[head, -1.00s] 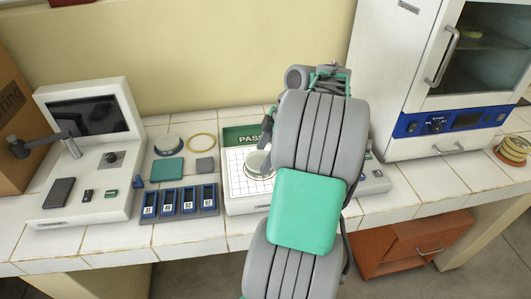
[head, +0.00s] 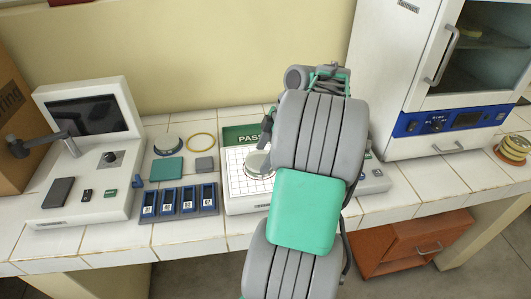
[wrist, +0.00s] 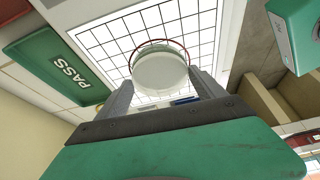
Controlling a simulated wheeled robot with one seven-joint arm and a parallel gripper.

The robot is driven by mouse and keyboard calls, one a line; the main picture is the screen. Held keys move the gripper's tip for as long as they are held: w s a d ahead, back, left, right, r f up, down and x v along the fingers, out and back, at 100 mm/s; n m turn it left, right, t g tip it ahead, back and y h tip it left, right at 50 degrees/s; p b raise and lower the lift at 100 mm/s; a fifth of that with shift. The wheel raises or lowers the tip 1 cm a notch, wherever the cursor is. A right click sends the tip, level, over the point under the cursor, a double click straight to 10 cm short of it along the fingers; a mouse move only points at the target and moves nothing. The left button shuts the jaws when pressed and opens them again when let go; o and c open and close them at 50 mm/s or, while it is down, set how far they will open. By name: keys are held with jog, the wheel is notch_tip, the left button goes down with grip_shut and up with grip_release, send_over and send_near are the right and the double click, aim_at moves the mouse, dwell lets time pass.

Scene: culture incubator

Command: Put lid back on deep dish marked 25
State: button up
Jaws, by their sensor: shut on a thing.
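My gripper (wrist: 166,92) is shut on a pale round piece, which looks like the lid (wrist: 160,71), in the wrist view. One finger is on each side of it. A thin reddish rim shows around its far edge, and I cannot tell whether that belongs to a dish under it. In the head view the pale round piece (head: 257,163) is over the white gridded plate, partly hidden by my arm. I cannot tell the gap between lid and dish. No mark 25 can be read.
A green PASS panel (wrist: 60,70) borders the gridded plate (wrist: 105,42). Left of it on the tiled counter are a rack of blue slots (head: 180,201), a green square (head: 166,168), a yellow ring (head: 201,142) and a monitor device (head: 90,160). The incubator (head: 440,80) stands right.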

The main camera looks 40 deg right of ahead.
dwell(0.4)
jog(key=o, duration=1.5)
jog(key=shift+r, duration=0.1)
notch_tip(320, 180, up, 7)
jog(key=p, duration=0.6)
jog(key=shift+p, duration=0.3)
jog(key=shift+c, duration=0.2)
grip_shut()
